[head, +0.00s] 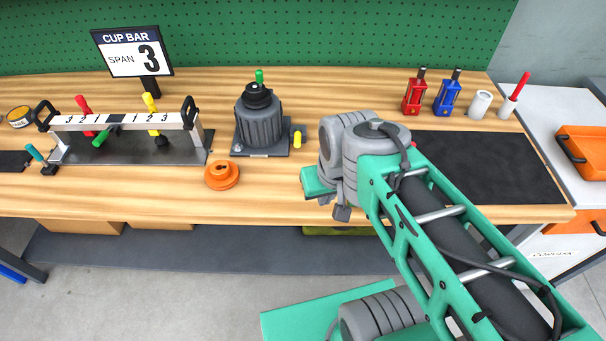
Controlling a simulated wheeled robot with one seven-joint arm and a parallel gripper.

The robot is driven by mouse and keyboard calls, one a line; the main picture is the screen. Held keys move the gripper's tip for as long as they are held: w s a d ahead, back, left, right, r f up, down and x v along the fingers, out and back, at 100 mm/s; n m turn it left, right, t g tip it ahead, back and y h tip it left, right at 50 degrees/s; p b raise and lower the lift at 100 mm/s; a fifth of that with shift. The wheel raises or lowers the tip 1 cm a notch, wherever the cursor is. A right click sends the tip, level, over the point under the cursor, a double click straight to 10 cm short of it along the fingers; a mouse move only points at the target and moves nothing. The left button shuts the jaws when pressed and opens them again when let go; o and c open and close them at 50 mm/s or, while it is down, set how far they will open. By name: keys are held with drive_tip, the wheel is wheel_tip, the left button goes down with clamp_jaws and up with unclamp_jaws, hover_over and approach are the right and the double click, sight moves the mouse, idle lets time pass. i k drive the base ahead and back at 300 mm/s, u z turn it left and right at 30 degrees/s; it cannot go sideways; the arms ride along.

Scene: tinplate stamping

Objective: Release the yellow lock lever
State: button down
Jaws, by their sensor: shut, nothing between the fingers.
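A fixture with a white numbered bar (120,121) stands at the left of the bench. A lever with a yellow handle (150,102) rises behind the bar, tilted, beside a red-handled lever (83,103). A second yellow handle (298,138) sticks up at the right of a dark grey ribbed machine (260,120). I cannot tell from the picture which one is the lock lever. My gripper (342,213) is shut and empty, over the front of the bench, right of both yellow handles and touching neither. My arm partly hides it.
An orange round part (222,175) lies in front of the ribbed machine. A sign reading CUP BAR SPAN 3 (133,55) stands behind the bar. Red (414,95) and blue (447,96) tools stand at the back right, behind a black mat (490,165).

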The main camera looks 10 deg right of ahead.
sight(297, 134)
drive_tip(key=k, duration=0.15)
drive_tip(key=u, duration=2.95)
drive_tip(key=k, duration=0.7)
drive_tip(key=z, duration=0.15)
